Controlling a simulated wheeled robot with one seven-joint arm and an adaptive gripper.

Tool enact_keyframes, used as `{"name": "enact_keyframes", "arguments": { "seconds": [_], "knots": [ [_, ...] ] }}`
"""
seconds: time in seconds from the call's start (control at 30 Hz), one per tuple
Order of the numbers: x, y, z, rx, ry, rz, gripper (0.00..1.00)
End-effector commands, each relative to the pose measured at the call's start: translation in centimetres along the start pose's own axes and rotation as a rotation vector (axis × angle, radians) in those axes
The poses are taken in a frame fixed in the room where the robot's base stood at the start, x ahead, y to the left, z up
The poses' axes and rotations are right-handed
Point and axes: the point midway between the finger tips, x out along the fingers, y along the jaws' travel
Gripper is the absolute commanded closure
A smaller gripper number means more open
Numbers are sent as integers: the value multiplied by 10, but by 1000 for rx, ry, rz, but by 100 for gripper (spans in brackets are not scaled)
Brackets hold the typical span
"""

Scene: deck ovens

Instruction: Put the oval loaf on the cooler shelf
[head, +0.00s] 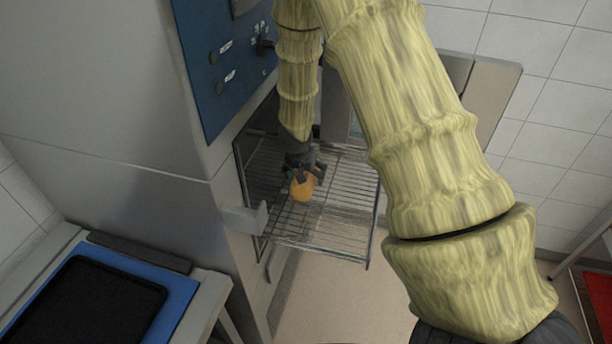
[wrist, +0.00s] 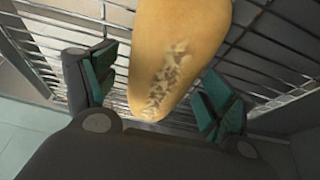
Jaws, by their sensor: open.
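The oval loaf (head: 303,187) is golden-orange and is at a wire shelf (head: 340,241) that juts out from a steel cabinet. My gripper (head: 303,172) is right at the loaf, pointing down at the shelf. In the wrist view the loaf (wrist: 176,52) lies between the two green-padded fingers, with pale flakes on its near end. The fingers stand apart, with a gap showing on each side of the loaf. The shelf's bars (wrist: 268,52) show behind it. Whether the loaf's underside rests on the bars is hidden.
The steel cabinet (head: 110,150) with a blue control panel (head: 222,60) stands left of the shelf. A black tray (head: 85,305) on a blue surface is at the lower left. A red item (head: 600,300) is at the right edge. Open floor (head: 330,300) lies below the shelf.

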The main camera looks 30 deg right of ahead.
Motion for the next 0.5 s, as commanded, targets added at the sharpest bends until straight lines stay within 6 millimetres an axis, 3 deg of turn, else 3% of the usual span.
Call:
{"name": "enact_keyframes", "arguments": {
  "seconds": [0.3, 0.5],
  "knots": [
    [-59, -1, -2, -1, 2, -1, 17],
    [-87, 0, -1, -1, 1, 0, 17]
  ]
}}
